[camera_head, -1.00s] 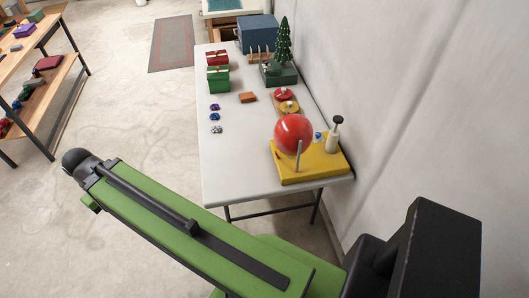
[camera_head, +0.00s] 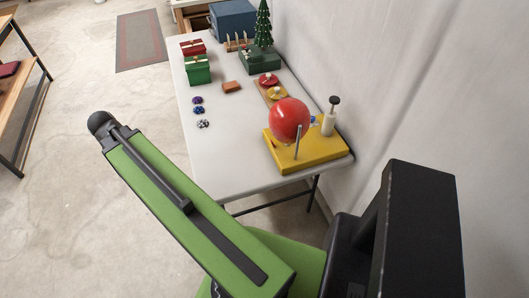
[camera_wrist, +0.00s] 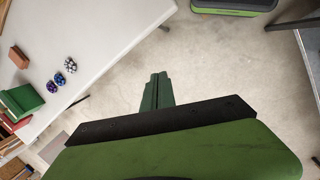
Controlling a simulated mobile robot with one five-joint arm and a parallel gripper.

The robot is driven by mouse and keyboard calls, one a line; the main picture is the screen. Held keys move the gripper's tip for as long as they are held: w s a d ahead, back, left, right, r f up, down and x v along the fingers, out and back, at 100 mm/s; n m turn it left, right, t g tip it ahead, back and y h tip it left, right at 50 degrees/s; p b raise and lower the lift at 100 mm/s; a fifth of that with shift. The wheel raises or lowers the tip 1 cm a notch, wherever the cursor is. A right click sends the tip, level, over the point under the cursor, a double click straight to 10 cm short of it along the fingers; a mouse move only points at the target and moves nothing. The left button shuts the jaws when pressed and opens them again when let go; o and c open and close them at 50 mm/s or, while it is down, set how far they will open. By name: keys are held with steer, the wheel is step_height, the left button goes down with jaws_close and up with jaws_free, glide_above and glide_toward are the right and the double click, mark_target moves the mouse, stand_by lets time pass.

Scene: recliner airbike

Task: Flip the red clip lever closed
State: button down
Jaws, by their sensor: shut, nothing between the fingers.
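A small red piece (camera_head: 267,79) sits on a wooden board on the white table, behind a yellow piece (camera_head: 276,93). It may be the red clip lever, but it is too small to tell its shape or position. My gripper (camera_wrist: 157,78) shows in the wrist view as two green fingers pressed together, with nothing between them. It hangs over bare floor, off the table's edge and apart from everything on it. In the head view my green arm is to the left and front of the table, and the fingers are not visible there. The red piece does not show in the wrist view.
The white table (camera_head: 225,165) stands along the wall. It holds a red ball on a yellow base (camera_head: 330,155), a brown block (camera_head: 232,87), several small ornaments, a green gift box (camera_head: 198,72) and a small tree (camera_head: 263,25).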

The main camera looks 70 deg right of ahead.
steer(key=s+d+f+n+g+h+b, duration=0.1)
steer(key=s+d+f+n+g+b, duration=0.1)
steer(key=s+d, duration=0.9)
steer(key=s+d+f+n+g+b, duration=0.2)
steer(key=s+d+f+b, duration=0.2)
steer(key=s+d, duration=0.8)
steer(key=d+b, duration=0.1)
steer(key=d, duration=0.3)
steer(key=shift+s+d+n+h, duration=0.15)
steer(key=shift+d+n+h, duration=0.25)
steer(key=b+x, duration=0.4)
steer(key=x, duration=0.1)
steer(key=b+x, duration=0.4)
steer(key=x, duration=0.1)
steer(key=shift+a+f+b, duration=0.15)
steer(key=shift+f+b, duration=0.15)
steer(key=shift+b, duration=0.1)
steer(key=s+d+r+p, duration=0.2)
steer(key=s, duration=0.1)
steer(key=shift+d, duration=0.3)
